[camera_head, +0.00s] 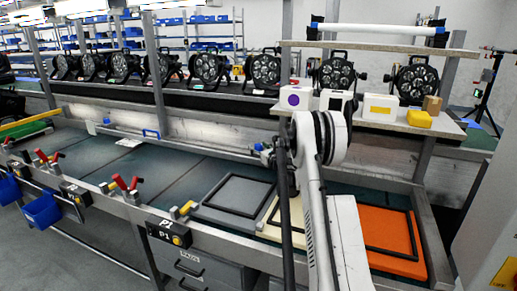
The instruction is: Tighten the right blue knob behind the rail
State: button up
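A long pale rail (200,146) runs along the back of the bench. A small blue knob (259,147) shows near its right end, just left of my arm. Another blue part, perhaps a knob or handle (151,133), sits farther left on the rail. My white arm rises from the bottom right and bends at a round joint. Small dark and grey parts beside the right blue knob seem to be my gripper (268,155). My arm hides most of it. I cannot tell whether it touches the knob or whether its fingers are open.
Black par cans (207,68) line the back shelf. White boxes (334,101) and a yellow block (418,118) stand on the right shelf. Grey, cream and orange panels (385,231) with black frames lie on the bench. Red-handled clamps (127,184) line the front edge.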

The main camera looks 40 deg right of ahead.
jog(key=c, duration=1.2)
jog(key=shift+o, duration=0.2)
jog(key=shift+m+h, duration=0.3)
jog(key=shift+h, duration=0.2)
jog(key=m+g+h+b, duration=0.1)
jog(key=m+h, duration=0.1)
jog(key=h, duration=0.1)
jog(key=m+g+h+b, duration=0.1)
jog(key=m+h, duration=0.1)
jog(key=h, duration=0.1)
jog(key=shift+w+a+f+g+b, duration=0.1)
jog(key=shift+f+g+b, duration=0.05)
jog(key=shift+g+b, duration=0.25)
jog(key=shift+m+g+h+b, duration=0.7)
jog(key=shift+m+g+h, duration=1.7)
jog(key=shift+g, duration=0.5)
jog(key=o, duration=1.3)
jog(key=shift+c, duration=0.2)
